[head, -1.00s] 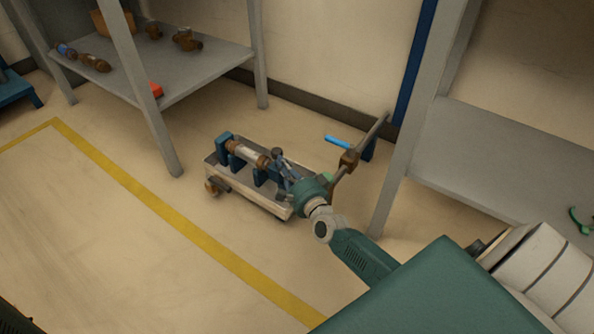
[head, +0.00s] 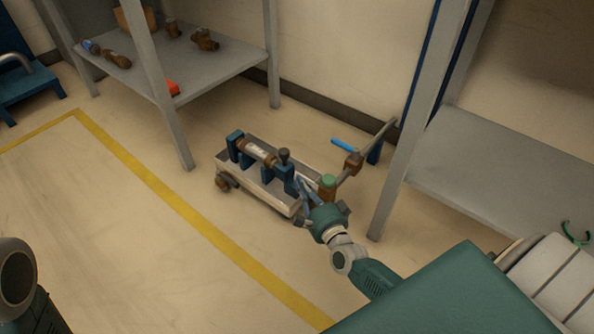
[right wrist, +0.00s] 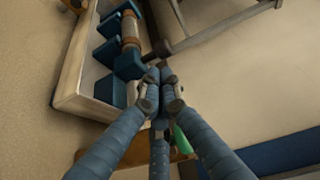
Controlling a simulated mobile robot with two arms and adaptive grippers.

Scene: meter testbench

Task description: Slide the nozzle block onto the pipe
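A low cart (head: 256,194) on the floor carries several dark blue blocks. A brass and white pipe-like piece (head: 257,151) lies across the left ones. The blue block with a dark knob (head: 284,155) at its right end appears to be the nozzle block (head: 285,176); I cannot tell if it touches the pipe's end. My right gripper (head: 302,186) is just right of this block. In the right wrist view its fingers (right wrist: 161,88) converge with their tips together, beside a blue block (right wrist: 130,66), with nothing clearly held. Contact is unclear. My left gripper is not seen.
A green-capped fitting (head: 328,182) and a brass valve (head: 353,163) with a blue handle (head: 344,145) stand right of the cart. Grey shelves (head: 220,72) stand behind left and at right (head: 500,170).

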